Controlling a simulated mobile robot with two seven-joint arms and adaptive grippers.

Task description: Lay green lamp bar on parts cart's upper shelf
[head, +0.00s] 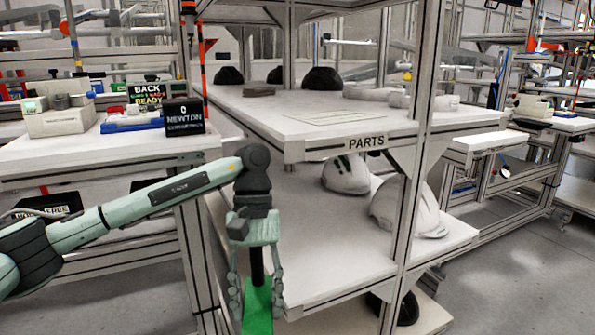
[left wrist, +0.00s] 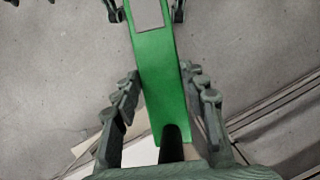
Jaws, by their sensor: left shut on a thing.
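The green lamp bar (head: 258,312) hangs below my left gripper (head: 256,292), in front of the parts cart's lower shelf. In the left wrist view the green lamp bar (left wrist: 163,75) runs away from my left gripper (left wrist: 165,105), with a grey patch near its far end. A dark post stands on the bar between the left fingers, and my left gripper is shut on the bar. Dark fingers of my right gripper (left wrist: 146,12) flank the far end; their grip is unclear. The parts cart's upper shelf (head: 285,118), labelled PARTS, is above and behind the left gripper.
Dark helmet shells (head: 322,79) stand toward the back of the upper shelf; its front middle looks clear apart from a thin flat sheet. White helmet shells (head: 405,205) sit on the lower shelf (head: 310,250). A cart upright (head: 420,130) stands at the front right corner.

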